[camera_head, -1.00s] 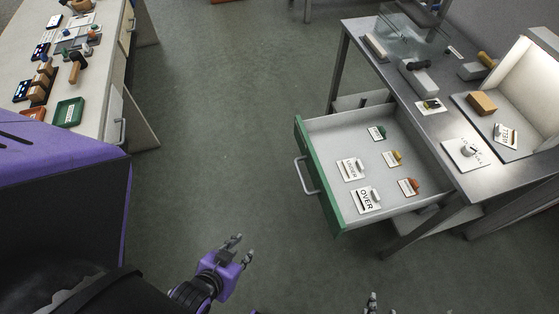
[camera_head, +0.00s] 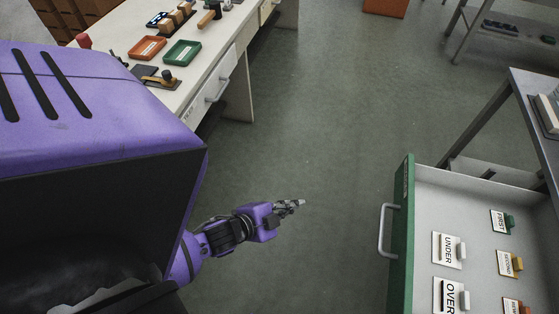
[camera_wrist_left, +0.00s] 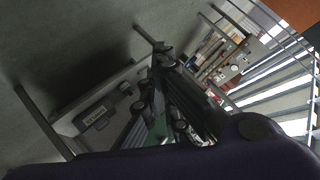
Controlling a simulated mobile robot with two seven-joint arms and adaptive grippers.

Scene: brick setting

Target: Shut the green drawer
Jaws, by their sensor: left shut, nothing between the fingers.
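The green drawer (camera_head: 402,235) stands pulled out from the metal table at the right of the head view. Its green front faces left and carries a pale bar handle (camera_head: 385,230). Labelled cards and small knobs lie inside it, and the picture's lower edge cuts it off. My left gripper (camera_head: 301,203) is shut and empty, over the floor to the left of the handle and apart from it. In the left wrist view the dark fingers (camera_wrist_left: 163,62) are in front, and a patch of green shows behind them. My right gripper is not in view.
The metal table (camera_head: 531,100) is at the right. A white bench (camera_head: 190,90) with an orange tray (camera_head: 148,47), a green tray (camera_head: 182,53) and a handled drawer is at upper left. A shelf stands at upper right. Open floor lies between them.

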